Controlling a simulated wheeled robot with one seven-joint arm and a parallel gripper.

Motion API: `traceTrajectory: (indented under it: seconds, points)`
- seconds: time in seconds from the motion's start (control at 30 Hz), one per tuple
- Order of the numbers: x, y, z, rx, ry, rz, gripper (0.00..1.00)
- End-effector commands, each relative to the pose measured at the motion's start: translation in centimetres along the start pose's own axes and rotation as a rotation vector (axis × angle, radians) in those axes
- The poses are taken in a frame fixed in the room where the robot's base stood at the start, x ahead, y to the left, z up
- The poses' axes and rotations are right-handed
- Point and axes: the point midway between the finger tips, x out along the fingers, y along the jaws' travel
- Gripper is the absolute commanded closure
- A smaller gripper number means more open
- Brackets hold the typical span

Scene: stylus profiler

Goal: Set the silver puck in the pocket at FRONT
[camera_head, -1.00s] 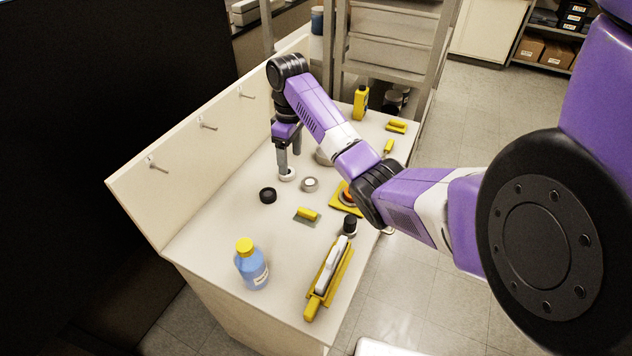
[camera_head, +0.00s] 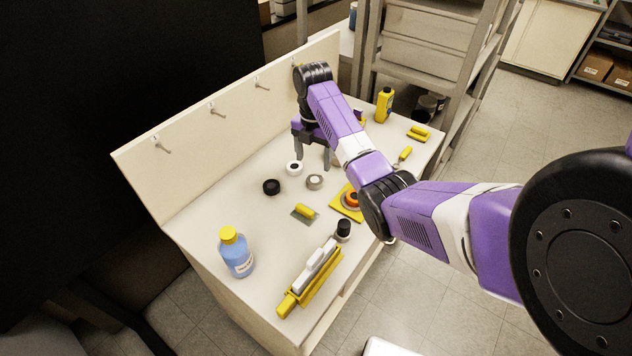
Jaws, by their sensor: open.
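The silver puck (camera_head: 315,182) is a grey ring with a paler centre, lying on the bench. A white puck (camera_head: 294,168) and a black puck (camera_head: 271,187) lie to its left. A yellow fixture (camera_head: 340,209) holds an orange puck (camera_head: 352,199) and is partly hidden behind my arm. I see no FRONT label, and the pocket cannot be made out. My gripper (camera_head: 313,161) points down with its fingers spread and empty. It appears just behind the silver puck in the picture; its exact height is unclear.
A hooked back panel (camera_head: 230,122) borders the left side. Bare bench lies left of the pucks.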

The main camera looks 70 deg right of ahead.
Motion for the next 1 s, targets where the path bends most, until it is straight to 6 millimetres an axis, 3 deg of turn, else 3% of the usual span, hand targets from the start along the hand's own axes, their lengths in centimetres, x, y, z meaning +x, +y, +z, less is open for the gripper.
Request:
traceTrajectory:
  seconds: [0.53, 0.87, 1.0]
  points:
    - [6.5, -0.8, -0.6, 0.002, 0.001, -0.003, 0.28]
    - [7.2, -0.8, -0.6, 0.002, 0.000, -0.001, 0.28]
    - [7.2, -0.8, -0.6, 0.002, 0.000, -0.001, 0.53]
